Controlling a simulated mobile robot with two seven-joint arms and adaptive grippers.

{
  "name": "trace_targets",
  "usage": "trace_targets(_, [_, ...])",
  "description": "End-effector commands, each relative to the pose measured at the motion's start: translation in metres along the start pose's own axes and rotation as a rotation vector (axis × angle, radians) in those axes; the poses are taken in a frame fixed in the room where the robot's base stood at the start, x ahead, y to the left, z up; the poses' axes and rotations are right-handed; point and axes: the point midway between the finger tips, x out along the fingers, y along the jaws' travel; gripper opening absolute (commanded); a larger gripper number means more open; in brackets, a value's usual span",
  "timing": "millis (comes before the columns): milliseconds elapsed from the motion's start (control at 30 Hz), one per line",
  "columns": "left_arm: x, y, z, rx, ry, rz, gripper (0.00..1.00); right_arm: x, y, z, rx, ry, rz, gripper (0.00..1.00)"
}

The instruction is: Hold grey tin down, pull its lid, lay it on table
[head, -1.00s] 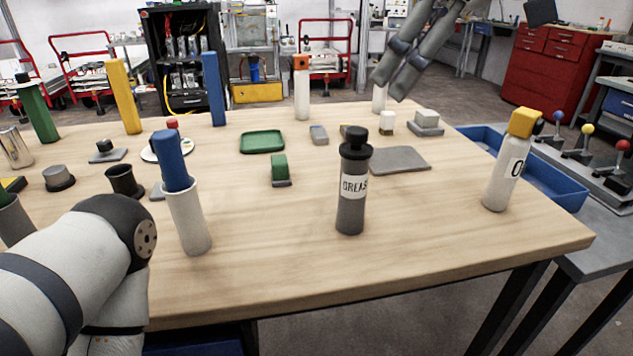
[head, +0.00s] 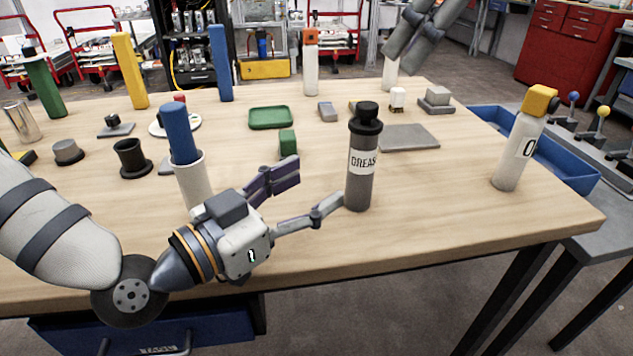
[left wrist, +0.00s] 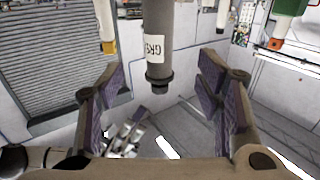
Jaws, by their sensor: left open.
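The grey tin (head: 359,185), labelled GREASE, stands upright near the table's front edge. Its dark lid (head: 367,113) is on top. My left gripper (head: 320,190) is open just left of the tin, low beside its body, with one finger in front and one behind. In the left wrist view the tin (left wrist: 157,20) hangs upside down between and beyond the open fingers (left wrist: 160,95), with the lid (left wrist: 159,75) at its lower end. My right gripper (head: 425,40) shows at the top right, far above the table; its opening is unclear.
A white holder (head: 193,182) with a blue bar (head: 180,133) stands close behind my left gripper. A white bottle (head: 512,160) with a yellow top stands to the right. A grey mat (head: 410,138) lies behind the tin. The table between tin and bottle is clear.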

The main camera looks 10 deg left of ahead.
Motion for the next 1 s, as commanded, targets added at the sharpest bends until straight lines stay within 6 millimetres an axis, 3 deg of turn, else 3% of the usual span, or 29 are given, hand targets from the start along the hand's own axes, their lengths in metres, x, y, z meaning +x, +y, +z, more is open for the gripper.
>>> trace_targets(300, [0.072,0.002,0.001,0.0,-0.001,0.003,0.59,0.0,0.0,0.0,0.0,0.0,0.0,0.33])
trace_targets(500, [0.106,0.001,0.002,-0.001,-0.002,0.002,0.59,0.0,0.0,0.0,0.0,0.0,0.0,0.33])
trace_targets(867, [0.115,0.001,0.002,-0.002,-0.003,0.002,0.59,0.0,0.0,0.0,0.0,0.0,0.0,0.33])
trace_targets(1000, [0.115,0.001,0.002,-0.002,-0.004,0.002,0.32,0.0,0.0,0.0,0.0,0.0,0.0,0.33])
